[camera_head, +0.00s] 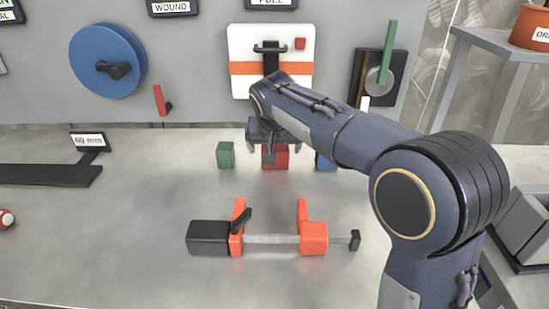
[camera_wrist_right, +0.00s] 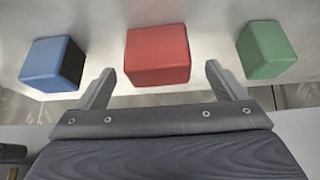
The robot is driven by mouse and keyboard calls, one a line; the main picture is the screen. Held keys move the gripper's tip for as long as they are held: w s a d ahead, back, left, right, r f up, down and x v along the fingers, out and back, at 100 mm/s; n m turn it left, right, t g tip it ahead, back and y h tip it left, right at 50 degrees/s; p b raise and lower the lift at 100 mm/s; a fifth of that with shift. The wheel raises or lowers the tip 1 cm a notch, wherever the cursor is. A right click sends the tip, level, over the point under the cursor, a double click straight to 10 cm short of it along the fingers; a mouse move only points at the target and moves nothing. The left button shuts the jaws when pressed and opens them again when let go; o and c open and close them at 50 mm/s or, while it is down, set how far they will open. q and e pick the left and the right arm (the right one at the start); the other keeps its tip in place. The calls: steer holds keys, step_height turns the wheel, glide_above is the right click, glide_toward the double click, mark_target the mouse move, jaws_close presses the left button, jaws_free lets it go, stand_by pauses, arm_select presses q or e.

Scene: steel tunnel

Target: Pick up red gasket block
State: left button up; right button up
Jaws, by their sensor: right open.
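The red gasket block (camera_head: 282,157) stands on the grey table between a green block (camera_head: 226,155) and a blue block (camera_head: 326,161). My right gripper (camera_head: 268,155) is near the red block, and my right arm partly covers the blue block. In the right wrist view the red block (camera_wrist_right: 157,55) lies ahead of the two fingers (camera_wrist_right: 160,82), roughly centred between them. The fingers are open with nothing between them; I cannot tell the exact gap to the block. My left gripper is not in view.
An orange and black clamp (camera_head: 314,239) lies in front of the blocks. A grey back panel (camera_head: 200,60) behind carries a blue disc (camera_head: 98,60) and a white plate with an orange band (camera_head: 240,42). A black bracket (camera_head: 45,174) lies left. The table between bracket and clamp is clear.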

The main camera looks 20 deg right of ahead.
mark_target(275, 148)
steer(key=x, duration=0.3)
steer(key=shift+w+d+f, duration=0.1)
steer(key=shift+f, duration=0.15)
steer(key=c, duration=1.1)
steer(key=shift+r, duration=0.1)
steer(key=shift+c, duration=0.2)
